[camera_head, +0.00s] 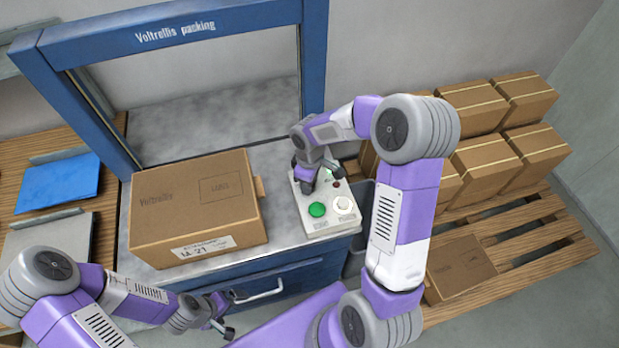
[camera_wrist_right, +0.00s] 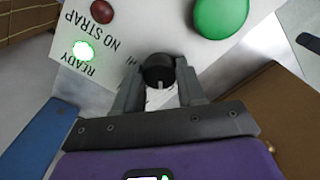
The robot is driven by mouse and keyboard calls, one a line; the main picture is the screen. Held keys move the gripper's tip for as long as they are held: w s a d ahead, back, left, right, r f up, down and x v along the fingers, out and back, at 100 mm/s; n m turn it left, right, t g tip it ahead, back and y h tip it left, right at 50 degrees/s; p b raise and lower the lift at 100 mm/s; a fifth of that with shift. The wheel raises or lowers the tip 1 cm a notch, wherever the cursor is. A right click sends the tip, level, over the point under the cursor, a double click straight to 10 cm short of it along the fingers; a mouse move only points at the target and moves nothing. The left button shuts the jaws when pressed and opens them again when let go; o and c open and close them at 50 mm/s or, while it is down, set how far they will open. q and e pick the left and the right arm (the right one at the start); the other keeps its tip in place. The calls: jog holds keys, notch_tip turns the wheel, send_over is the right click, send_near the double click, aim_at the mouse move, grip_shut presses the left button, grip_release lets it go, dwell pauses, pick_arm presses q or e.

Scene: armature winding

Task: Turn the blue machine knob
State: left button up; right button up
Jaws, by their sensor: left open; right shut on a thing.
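The control panel (camera_head: 325,222) is a pale box on the grey worktop of the blue machine (camera_head: 167,28). In the right wrist view, a black knob (camera_wrist_right: 158,68) with a white mark stands on the panel. My right gripper (camera_wrist_right: 158,88) is shut on this knob, one finger on each side. In the head view, my right gripper (camera_head: 308,187) is over the panel's far left part and hides the knob. My left gripper (camera_head: 235,313) is open and empty, low in front of the blue drawer.
A cardboard box (camera_head: 195,212) stands left of the panel. A green button (camera_head: 317,209) and a white round control (camera_head: 343,205) are on the panel. A READY lamp (camera_wrist_right: 84,52) glows green, near "NO STRAP" lettering. Stacked cartons (camera_head: 487,165) sit on a pallet (camera_head: 520,262) at right.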

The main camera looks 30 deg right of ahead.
jog(key=shift+r+n+p, duration=0.1)
jog(key=shift+n+p, duration=0.6)
jog(key=shift+n, duration=0.9)
jog(key=o, duration=1.1)
jog(key=shift+c, duration=0.2)
jog(key=shift+r+p, duration=0.85)
jog(key=shift+r, duration=2.9)
